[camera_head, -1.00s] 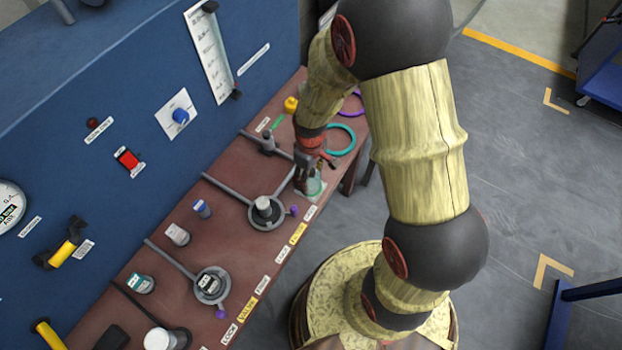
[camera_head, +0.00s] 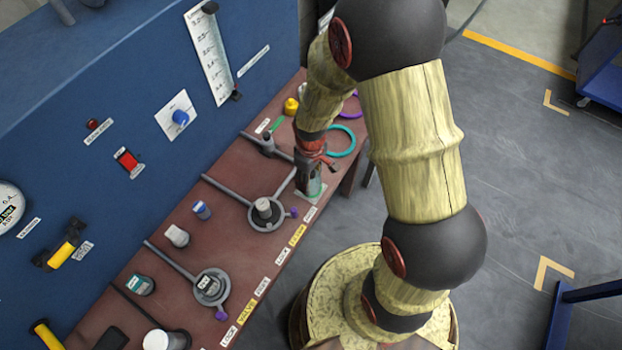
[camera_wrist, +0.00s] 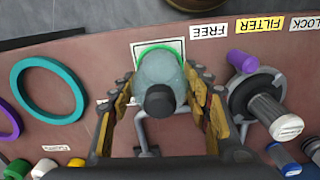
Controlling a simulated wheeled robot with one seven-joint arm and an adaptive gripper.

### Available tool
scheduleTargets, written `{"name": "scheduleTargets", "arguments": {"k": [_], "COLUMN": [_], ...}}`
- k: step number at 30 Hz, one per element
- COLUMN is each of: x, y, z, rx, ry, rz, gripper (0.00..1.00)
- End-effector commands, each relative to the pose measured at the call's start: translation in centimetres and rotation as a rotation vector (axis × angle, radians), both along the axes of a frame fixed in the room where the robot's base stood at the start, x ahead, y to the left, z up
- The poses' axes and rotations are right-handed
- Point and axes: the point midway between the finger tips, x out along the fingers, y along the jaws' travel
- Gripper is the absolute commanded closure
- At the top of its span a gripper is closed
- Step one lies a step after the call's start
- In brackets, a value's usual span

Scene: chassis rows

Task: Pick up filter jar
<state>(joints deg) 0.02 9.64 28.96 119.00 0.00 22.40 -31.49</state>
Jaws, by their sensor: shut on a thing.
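The filter jar (camera_wrist: 160,70) is a pale, translucent jar with a dark round knob towards the wrist camera. It sits at a green ring on a white square pad (camera_wrist: 176,47) near the bench edge. In the head view the jar (camera_head: 314,188) shows only partly below my gripper (camera_head: 309,168). In the wrist view my gripper (camera_wrist: 163,82) has its yellowish, jointed fingers on either side of the jar, shut on it. I cannot tell whether the jar's base is clear of the pad.
A clamp ring holding a capped jar (camera_head: 264,206) stands close by on the near side. A teal ring (camera_head: 341,141) and a purple ring lie at the bench's far end. The blue panel (camera_head: 120,110) walls the bench's back.

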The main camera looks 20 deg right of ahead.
Motion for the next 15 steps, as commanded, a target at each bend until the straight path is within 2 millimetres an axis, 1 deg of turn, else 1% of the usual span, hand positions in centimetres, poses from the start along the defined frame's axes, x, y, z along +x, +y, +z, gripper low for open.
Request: {"name": "scheduleTargets", "arguments": {"k": [9, 13, 15], "x": [0.0, 0.1, 0.1], "y": [0.0, 0.0, 0.0], "z": [0.2, 1.1, 1.9], "rx": [0.001, 0.0, 0.0], "ry": [-0.001, -0.002, -0.002], "rz": [0.0, 0.0, 0.0], "gripper": [0.79, 0.79, 0.79]}}
